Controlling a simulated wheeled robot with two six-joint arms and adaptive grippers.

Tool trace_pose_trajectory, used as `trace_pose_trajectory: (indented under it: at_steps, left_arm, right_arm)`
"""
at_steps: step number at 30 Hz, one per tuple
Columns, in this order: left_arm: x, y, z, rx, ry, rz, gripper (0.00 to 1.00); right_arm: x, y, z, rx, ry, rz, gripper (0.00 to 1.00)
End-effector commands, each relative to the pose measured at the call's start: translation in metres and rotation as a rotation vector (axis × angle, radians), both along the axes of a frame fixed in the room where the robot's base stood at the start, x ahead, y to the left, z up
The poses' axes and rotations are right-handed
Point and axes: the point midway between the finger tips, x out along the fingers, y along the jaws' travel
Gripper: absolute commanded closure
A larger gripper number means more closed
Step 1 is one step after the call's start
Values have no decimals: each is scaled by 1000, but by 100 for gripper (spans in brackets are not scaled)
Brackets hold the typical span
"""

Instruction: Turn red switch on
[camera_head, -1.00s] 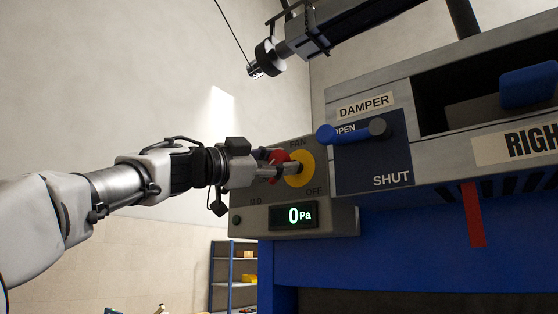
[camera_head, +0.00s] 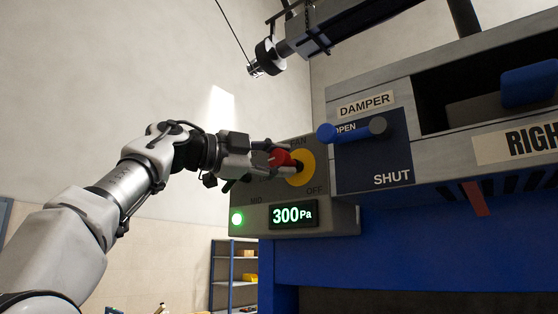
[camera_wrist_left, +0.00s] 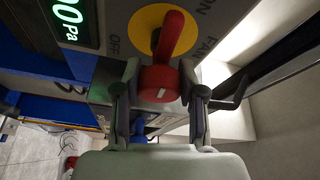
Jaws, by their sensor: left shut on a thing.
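The red switch (camera_head: 281,158) sits on a yellow disc (camera_head: 301,175) on the grey fan panel, whose FAN, OFF and MID labels are partly legible. My left gripper (camera_head: 282,159) is at the switch, its fingers on either side of the red handle. In the left wrist view the red switch (camera_wrist_left: 160,78) lies between the two fingertips (camera_wrist_left: 158,83), and its lever points away from the gripper over the yellow disc. The display (camera_head: 293,215) reads 300 Pa, and a green lamp (camera_head: 237,218) beside it is lit. My right gripper is not in view.
A blue damper lever (camera_head: 350,131) sticks out right of the fan panel, near the OPEN label. A dark arm-like fixture (camera_head: 310,38) hangs above. A blue shelf (camera_head: 234,270) stands low behind. Open wall lies to the left.

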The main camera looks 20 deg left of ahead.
Motion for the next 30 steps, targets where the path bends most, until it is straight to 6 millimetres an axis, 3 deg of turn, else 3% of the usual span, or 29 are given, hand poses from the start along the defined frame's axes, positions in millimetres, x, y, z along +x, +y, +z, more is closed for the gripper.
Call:
trace_pose_trajectory:
  at_steps: [8, 9, 11, 23, 30]
  left_arm:
    - [0, 0, -1, 0, 1, 0, 95]
    - [0, 0, -1, 0, 1, 0, 50]
    - [0, 0, -1, 0, 3, -1, 34]
    - [-3, 3, 0, -3, 3, 0, 34]
    - [-26, 23, -2, -4, 3, 0, 34]
  right_arm:
    - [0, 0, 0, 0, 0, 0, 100]
    - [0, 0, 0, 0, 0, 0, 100]
    - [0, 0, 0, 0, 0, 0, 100]
    - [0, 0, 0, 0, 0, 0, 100]
    - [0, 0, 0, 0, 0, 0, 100]
